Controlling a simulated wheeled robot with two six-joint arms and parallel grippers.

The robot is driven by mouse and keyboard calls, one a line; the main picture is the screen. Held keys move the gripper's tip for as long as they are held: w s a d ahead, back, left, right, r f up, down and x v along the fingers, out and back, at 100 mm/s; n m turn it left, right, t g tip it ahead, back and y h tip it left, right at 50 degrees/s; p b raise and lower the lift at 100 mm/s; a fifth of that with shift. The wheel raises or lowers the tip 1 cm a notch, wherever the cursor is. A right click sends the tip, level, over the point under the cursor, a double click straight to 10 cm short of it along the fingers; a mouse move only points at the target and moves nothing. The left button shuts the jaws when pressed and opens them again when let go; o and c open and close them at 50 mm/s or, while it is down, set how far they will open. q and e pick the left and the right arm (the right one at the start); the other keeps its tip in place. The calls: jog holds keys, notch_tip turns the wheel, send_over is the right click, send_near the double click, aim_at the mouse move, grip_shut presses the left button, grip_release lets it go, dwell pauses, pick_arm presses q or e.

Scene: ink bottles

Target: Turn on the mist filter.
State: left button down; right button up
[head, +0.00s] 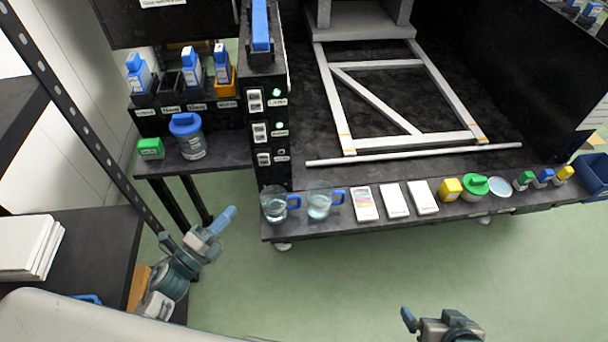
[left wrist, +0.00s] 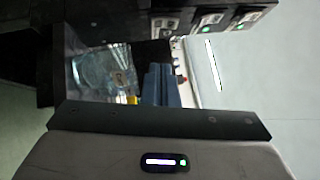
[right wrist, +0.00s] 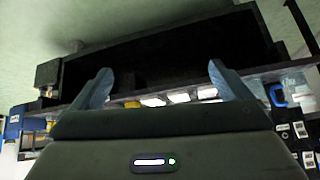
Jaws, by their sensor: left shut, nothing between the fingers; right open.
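A black column (head: 270,170) carries three white rocker switches in a vertical row: the top switch (head: 255,99), the middle switch (head: 260,131) and the bottom switch (head: 264,159). Small green lights glow beside the top two; the bottom one's light is unclear. The labels are too small to read, so I cannot tell which is the mist filter. The switches also show in the left wrist view (left wrist: 207,22). My left gripper (head: 225,217) is shut and empty, below and left of the column, apart from it. My right gripper (right wrist: 160,76) is open and empty, in front of the bench.
A glass beaker (head: 274,205) and another beaker (head: 319,205) stand at the front bench's left end, near the column. White boxes (head: 394,200) and small bottles line the front edge. A blue-lidded jar (head: 188,140) stands on the left shelf. The floor between is clear.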

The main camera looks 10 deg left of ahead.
pick_arm(q)
jog(key=shift+s+d+r+m+h, duration=0.25)
jog(key=shift+d+r+m+h, duration=0.2)
jog(key=shift+r+m+h, duration=0.2)
pick_arm(e)
jog(key=shift+s+a+r, duration=0.1)
jog(key=shift+s+r, duration=0.05)
jog(key=shift+r, duration=0.65)
pick_arm(q)
jog(key=shift+w+r, duration=0.1)
jog(key=shift+w, duration=0.05)
jog(key=p, duration=0.3)
send_near(267, 156)
jog(key=d+x, duration=0.1)
jog(key=x, duration=0.4)
jog(key=shift+w+a+r, duration=0.1)
jog(key=shift+w+a, duration=0.2)
jog(key=shift+w, duration=0.05)
pick_arm(e)
jog(key=shift+s+d+r+g+h, duration=0.6)
jog(key=shift+s+d+r+g, duration=0.4)
jog(key=shift+d+r+g, duration=0.25)
jog(key=shift+a, duration=0.1)
